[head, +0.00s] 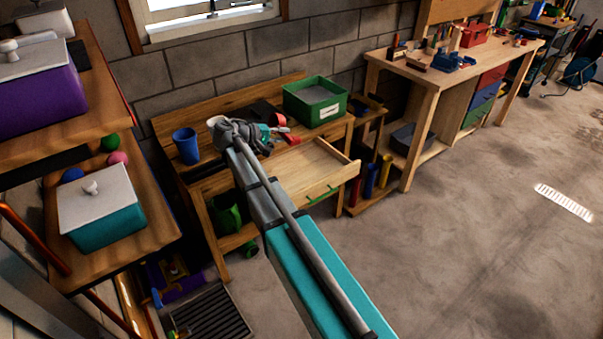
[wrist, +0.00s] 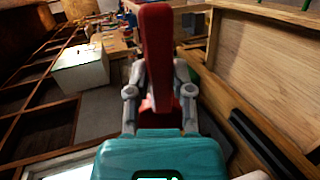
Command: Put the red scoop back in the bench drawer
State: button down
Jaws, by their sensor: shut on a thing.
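My gripper (head: 268,137) is shut on the red scoop (head: 288,136), over the bench (head: 225,104) near the back of the open drawer. In the wrist view the scoop (wrist: 156,60) stands as a long red piece between the two grey fingers (wrist: 157,95). The bench drawer (head: 312,168) is pulled out, with pale wood inside and a green handle (head: 322,195). The part of the drawer floor that shows is bare. My arm hides its left side. I cannot tell whether the scoop touches anything below it.
A green bin (head: 314,102) stands on the bench right behind the drawer. A blue cup (head: 186,146) stands at the bench's left. A green watering can (head: 228,212) is on the shelf below. The floor (head: 430,240) at right is clear.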

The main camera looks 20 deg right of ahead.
aim_at(291, 183)
jog(key=u, duration=0.3)
jog(key=i, duration=0.15)
jog(key=z, duration=2.75)
jog(key=i, duration=1.35)
jog(key=u, duration=0.05)
